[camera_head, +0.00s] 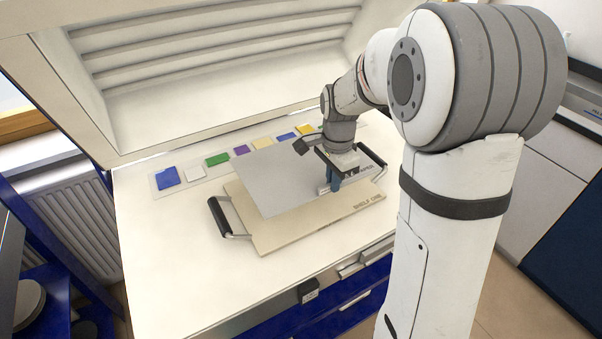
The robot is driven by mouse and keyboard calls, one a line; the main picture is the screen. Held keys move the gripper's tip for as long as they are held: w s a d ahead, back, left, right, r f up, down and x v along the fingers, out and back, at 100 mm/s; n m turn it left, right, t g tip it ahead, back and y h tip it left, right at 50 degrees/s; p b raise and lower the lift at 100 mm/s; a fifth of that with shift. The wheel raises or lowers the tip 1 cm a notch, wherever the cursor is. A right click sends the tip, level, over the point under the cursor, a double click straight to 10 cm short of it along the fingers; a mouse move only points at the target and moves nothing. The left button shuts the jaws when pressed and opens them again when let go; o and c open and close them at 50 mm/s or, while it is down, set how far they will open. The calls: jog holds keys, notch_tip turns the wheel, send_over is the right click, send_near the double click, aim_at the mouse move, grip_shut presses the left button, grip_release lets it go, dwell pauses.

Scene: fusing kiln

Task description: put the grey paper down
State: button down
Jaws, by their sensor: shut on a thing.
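The grey paper (284,178) is a flat, light grey sheet. It is over a cream shelf board (280,238) with dark handles at its left and right ends, marked "SHELF ONE". The paper is turned a little against the board, and its far edge reaches past it. My gripper (333,187) is shut on the grey paper at its right side, above the right part of the board. I cannot tell whether the paper touches the board or hangs just above it. My gripper and arm hide part of the paper's right end.
A row of coloured squares (217,159) on a pale strip lies behind the board. A raised kiln lid (215,60) with ridged inner walls stands at the back. The white table top (165,260) is clear at left and front. A radiator (75,215) is at far left.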

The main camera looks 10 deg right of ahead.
jog(key=shift+w, duration=0.35)
send_over(329, 214)
notch_tip(329, 214, down, 6)
jog(key=shift+f, duration=2.1)
jog(key=c, duration=1.6)
grip_release()
jog(key=shift+o, duration=0.2)
jog(key=shift+r, duration=0.1)
